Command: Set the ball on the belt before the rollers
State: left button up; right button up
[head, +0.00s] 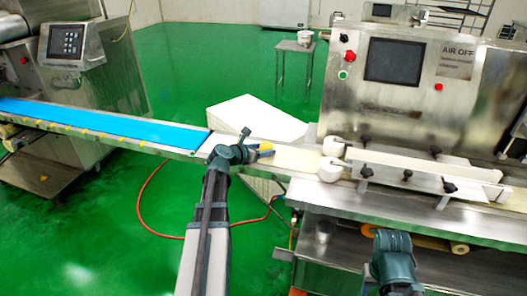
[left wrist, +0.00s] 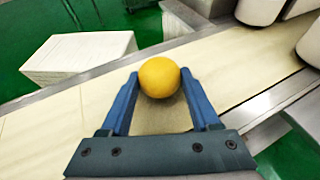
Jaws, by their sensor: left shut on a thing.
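A yellow-orange ball (left wrist: 159,77) sits between the two blue fingers of my left gripper (left wrist: 160,80), which is shut on it. In the head view the ball (head: 266,146) shows small at the tips of the left gripper (head: 264,150), over the pale belt (head: 296,158). The belt also fills the middle of the left wrist view (left wrist: 240,78). I cannot tell whether the ball touches the belt. Two white rollers (head: 333,146) (head: 330,170) stand to the right of the ball, apart from it. Of my right arm only a dark joint shows at the lower right; its fingers are hidden.
A blue conveyor (head: 110,122) leads in from the left. A white block (head: 255,117) stands behind the belt. The steel machine (head: 400,100) rises behind the rollers, with white guide rails (head: 430,172) running right from them. A red hose (head: 140,205) lies on the green floor.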

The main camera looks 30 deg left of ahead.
pick_arm(q)
jog(key=o, duration=1.4)
jog(key=shift+f, duration=0.1)
jog(key=shift+r, duration=0.2)
jog(key=p+v, duration=0.4)
jog(key=v, duration=0.8)
jog(key=shift+f+p, duration=0.15)
jog(key=shift+p, duration=0.25)
jog(key=shift+s, duration=0.15)
